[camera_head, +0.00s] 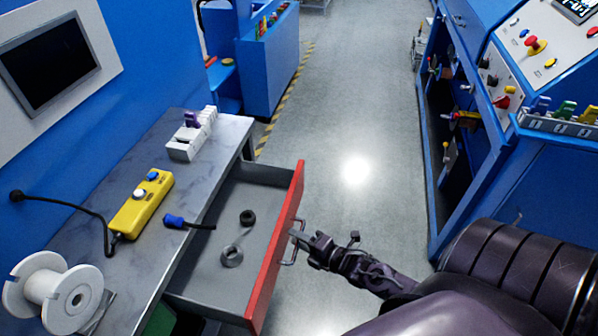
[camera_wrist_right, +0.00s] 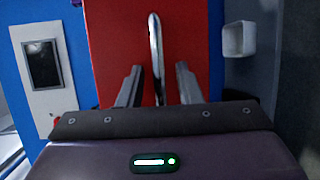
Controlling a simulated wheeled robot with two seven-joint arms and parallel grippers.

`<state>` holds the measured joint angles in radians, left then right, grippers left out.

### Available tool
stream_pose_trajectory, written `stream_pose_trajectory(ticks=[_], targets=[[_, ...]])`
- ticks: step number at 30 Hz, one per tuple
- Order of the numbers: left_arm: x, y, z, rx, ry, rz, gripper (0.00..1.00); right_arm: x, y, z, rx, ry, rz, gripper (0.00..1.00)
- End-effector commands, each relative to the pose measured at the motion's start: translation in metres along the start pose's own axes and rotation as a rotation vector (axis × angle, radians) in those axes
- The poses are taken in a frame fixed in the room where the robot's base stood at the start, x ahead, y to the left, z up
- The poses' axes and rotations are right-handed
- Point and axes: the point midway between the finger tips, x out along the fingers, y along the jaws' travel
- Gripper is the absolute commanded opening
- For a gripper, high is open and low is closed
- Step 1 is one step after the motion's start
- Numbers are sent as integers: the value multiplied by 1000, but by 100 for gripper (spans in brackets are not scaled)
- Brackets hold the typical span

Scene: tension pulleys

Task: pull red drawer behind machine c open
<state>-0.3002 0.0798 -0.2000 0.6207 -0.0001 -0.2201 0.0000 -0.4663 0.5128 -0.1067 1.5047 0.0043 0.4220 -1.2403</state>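The red drawer (camera_head: 278,245) is pulled out from under the grey-topped workbench, and its grey inside shows. Its metal handle (camera_head: 293,240) is on the red front. My right gripper (camera_head: 301,238) is at this handle. In the right wrist view the drawer's red front (camera_wrist_right: 115,45) fills the middle. The handle (camera_wrist_right: 156,58) stands between the two fingers of my right gripper (camera_wrist_right: 158,85). The fingers are apart, with a gap visible on both sides of the handle. My left gripper is not in view.
A black roll (camera_head: 248,217) and a grey roll (camera_head: 232,256) lie in the drawer. The workbench (camera_head: 110,190) carries a yellow control box (camera_head: 142,205), a blue-handled tool (camera_head: 174,221) and a white spool (camera_head: 55,292). Open floor (camera_head: 350,130) lies between the bench and the blue machine (camera_head: 560,170).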

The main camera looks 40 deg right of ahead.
Motion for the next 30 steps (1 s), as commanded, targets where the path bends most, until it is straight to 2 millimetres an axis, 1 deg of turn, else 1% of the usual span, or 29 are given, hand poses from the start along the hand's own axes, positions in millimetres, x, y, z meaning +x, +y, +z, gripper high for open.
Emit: stream_pose_trajectory(ticks=[2,5,8,15,18,23,30], targets=[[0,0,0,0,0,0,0,0,0,0,0,0,0,32],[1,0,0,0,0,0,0,-6,-1,0,0,0,-2,32],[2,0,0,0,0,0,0,-19,-2,0,0,1,-4,32],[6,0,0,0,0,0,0,-57,-2,-1,0,2,-4,32],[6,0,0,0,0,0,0,-69,-1,0,0,0,-2,32],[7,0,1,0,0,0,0,-78,-1,0,1,0,-1,32],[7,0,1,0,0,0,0,-78,0,0,0,0,0,32]])
